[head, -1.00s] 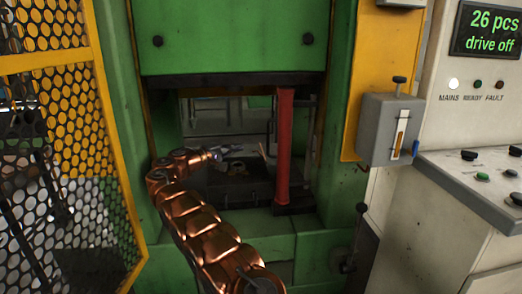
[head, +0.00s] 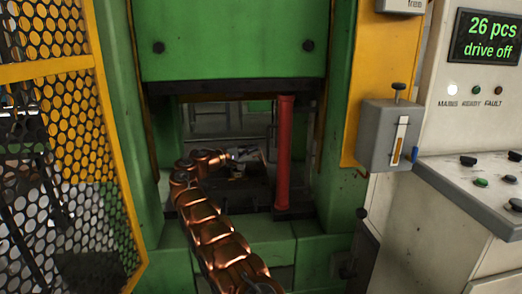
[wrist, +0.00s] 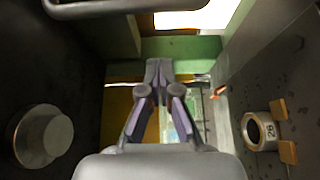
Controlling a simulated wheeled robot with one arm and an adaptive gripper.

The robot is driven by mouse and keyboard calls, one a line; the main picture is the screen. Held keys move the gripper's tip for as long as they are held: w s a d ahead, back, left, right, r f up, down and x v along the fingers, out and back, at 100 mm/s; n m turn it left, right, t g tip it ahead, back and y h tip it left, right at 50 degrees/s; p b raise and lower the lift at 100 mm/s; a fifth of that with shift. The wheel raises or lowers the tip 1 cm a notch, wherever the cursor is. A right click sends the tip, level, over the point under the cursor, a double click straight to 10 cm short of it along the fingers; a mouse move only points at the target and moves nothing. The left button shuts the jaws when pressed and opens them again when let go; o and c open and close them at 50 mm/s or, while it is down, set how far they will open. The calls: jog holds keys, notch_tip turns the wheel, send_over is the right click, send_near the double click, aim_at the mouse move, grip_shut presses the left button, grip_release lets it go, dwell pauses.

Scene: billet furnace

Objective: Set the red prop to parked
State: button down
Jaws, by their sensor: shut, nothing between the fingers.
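The red prop (head: 284,152) stands upright at the right side of the green press opening, between the dark upper plate (head: 235,86) and a dark block (head: 293,212) at its foot. My gripper (head: 254,155) is inside the opening, to the left of the prop and apart from it in the picture; the depth gap is hard to judge. In the wrist view, the gripper's fingers (wrist: 158,68) meet at their tips, with nothing between them. I cannot make out the prop for certain in the wrist view.
A yellow mesh guard (head: 75,110) stands at the left. A grey box with a slider (head: 391,135) and a control desk (head: 480,180) are at the right. The wrist view shows a round metal piece (wrist: 43,136) at left and a white ring (wrist: 259,131) with orange blocks at right.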

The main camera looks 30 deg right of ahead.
aim_at(279, 155)
jog(key=d, duration=0.3)
jog(key=shift+f+p, duration=0.2)
jog(key=shift+p, duration=0.15)
jog(key=shift+s+f+b, duration=0.1)
jog(key=shift+s+b, duration=0.1)
jog(key=shift+b, duration=1)
jog(key=shift+s+b, duration=0.2)
jog(key=shift+b, duration=0.65)
jog(key=shift+s+a+r+b, duration=0.15)
jog(key=shift+s+b, duration=0.55)
jog(key=shift+b, duration=0.4)
jog(key=shift+s+a+r+b, duration=0.15)
jog(key=shift+s+b, duration=0.5)
jog(key=shift+b, duration=0.4)
